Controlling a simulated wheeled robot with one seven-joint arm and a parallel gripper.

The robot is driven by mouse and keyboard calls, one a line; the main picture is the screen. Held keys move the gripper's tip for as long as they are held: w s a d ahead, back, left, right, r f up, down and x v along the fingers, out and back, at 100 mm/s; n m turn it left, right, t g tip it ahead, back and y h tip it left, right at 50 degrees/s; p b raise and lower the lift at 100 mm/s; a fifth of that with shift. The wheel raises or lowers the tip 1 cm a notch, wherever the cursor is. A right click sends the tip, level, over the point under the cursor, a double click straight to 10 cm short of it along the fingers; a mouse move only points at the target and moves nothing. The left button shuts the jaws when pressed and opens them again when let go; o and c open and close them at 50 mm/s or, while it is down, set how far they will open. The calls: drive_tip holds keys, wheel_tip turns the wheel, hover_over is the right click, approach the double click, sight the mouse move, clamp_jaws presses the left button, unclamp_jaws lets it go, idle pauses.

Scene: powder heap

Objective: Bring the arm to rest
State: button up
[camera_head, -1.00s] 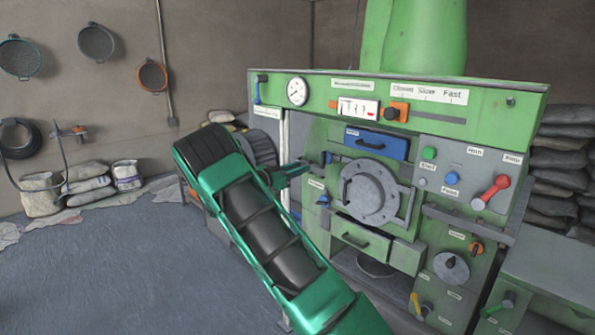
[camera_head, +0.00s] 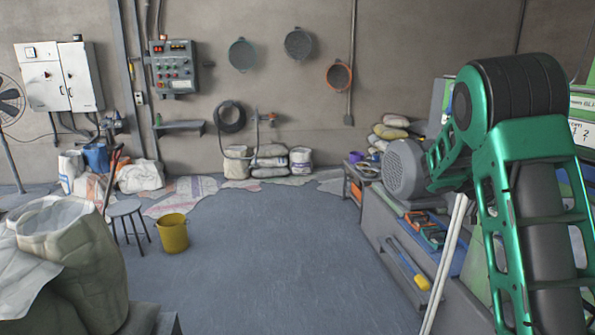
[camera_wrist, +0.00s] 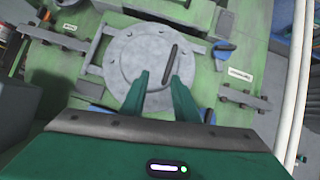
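My gripper (camera_wrist: 159,75) shows in the wrist view with two green fingers apart and nothing between them. It points at a round grey bolted hatch (camera_wrist: 128,62) with a dark handle on a green machine panel (camera_wrist: 205,98). The fingers overlap the hatch in the picture; I cannot tell whether they touch it. In the head view, my green and black arm rises bent at the right and covers most of the machine (camera_head: 584,103). My fingertips cannot be made out there.
Open grey floor (camera_head: 265,250) lies in the middle. A yellow bucket (camera_head: 173,235) and a stool (camera_head: 125,208) stand left, beside a large open sack (camera_head: 75,260). A bench (camera_head: 395,270) with a grey motor (camera_head: 405,168) and white pipes (camera_head: 446,255) are close to my arm.

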drive_tip(key=s+a+f+n+y, duration=0.1)
drive_tip(key=s+a+n+y, duration=0.4)
drive_tip(key=s+a, duration=0.8)
drive_tip(key=s+a+f+n+y, duration=0.2)
drive_tip(key=s+a+n+y, duration=0.2)
drive_tip(key=s+a, duration=1)
drive_tip(key=s+y, duration=0.2)
drive_tip(key=s, duration=0.4)
drive_tip(key=shift+n+t+y, duration=0.3)
drive_tip(key=shift+n+y, duration=0.1)
drive_tip(key=shift+f, duration=0.1)
drive_tip(key=shift+w+f, duration=0.25)
drive_tip(key=shift+w, duration=0.4)
drive_tip(key=shift+o, duration=0.4)
drive_tip(key=shift+a, duration=0.15)
